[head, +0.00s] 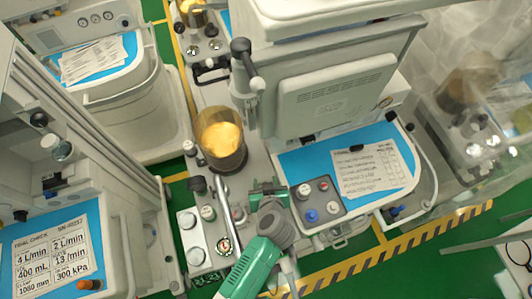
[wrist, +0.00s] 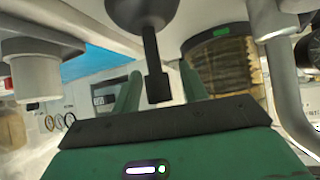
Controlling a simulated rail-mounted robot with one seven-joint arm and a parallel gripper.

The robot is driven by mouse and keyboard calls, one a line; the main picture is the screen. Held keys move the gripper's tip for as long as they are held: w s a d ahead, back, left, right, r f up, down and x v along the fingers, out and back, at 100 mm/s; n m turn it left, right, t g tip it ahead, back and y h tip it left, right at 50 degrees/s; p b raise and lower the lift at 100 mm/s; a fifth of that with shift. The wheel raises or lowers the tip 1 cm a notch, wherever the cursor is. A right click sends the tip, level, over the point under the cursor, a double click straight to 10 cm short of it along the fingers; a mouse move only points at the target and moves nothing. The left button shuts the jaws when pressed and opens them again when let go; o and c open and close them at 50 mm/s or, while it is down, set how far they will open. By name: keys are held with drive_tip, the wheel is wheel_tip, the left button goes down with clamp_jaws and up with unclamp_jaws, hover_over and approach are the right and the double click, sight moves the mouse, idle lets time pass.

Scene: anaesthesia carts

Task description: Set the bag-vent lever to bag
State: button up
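A black lever (wrist: 152,48) with a round knob, thin stem and small block end shows at the top middle of the wrist view. It looks like the bag-vent lever, but no label on it is readable. My gripper (wrist: 160,84) is open. Its two green fingers stand on either side of the stem's end, with gaps showing; I cannot tell whether the end is at finger depth. In the head view my gripper (head: 268,189) is over the middle cart, right of the amber bellows canister (head: 220,140). The lever cannot be made out there, probably hidden by my gripper.
A chrome tube (wrist: 286,85) stands close on the right in the wrist view. A grey block with coloured knobs (head: 317,199) and a blue worktop with a paper (head: 370,172) lie right of my gripper. A gauge (head: 224,246) and white knobs (head: 190,222) lie left.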

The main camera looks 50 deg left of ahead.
drive_tip(key=v, duration=0.8)
drive_tip(key=shift+a+p, duration=0.1)
drive_tip(key=shift+p, duration=0.35)
drive_tip(key=shift+c, duration=1.3)
drive_tip(key=r+n+g+h+p, duration=0.1)
drive_tip(key=r+p, duration=0.1)
drive_tip(key=p, duration=0.2)
drive_tip(key=w+a+r+n+g+h+p, duration=0.1)
drive_tip(key=r+p, duration=0.2)
drive_tip(key=p, duration=0.1)
drive_tip(key=w+a+r+n+g+h+p, duration=0.1)
drive_tip(key=r+g+p, duration=0.1)
drive_tip(key=p, duration=0.2)
drive_tip(key=shift+a+r+n+h, duration=0.15)
drive_tip(key=shift+r+n+h, duration=0.15)
drive_tip(key=shift+n+h, duration=0.1)
clamp_jaws()
drive_tip(key=shift+n+g+h, duration=0.3)
drive_tip(key=shift+g+h, duration=0.1)
drive_tip(key=shift+h, duration=0.2)
drive_tip(key=x, duration=0.9)
drive_tip(key=shift+w+a+f+p, duration=0.1)
drive_tip(key=shift+a+f+p, duration=0.1)
drive_tip(key=shift+f+p, duration=0.15)
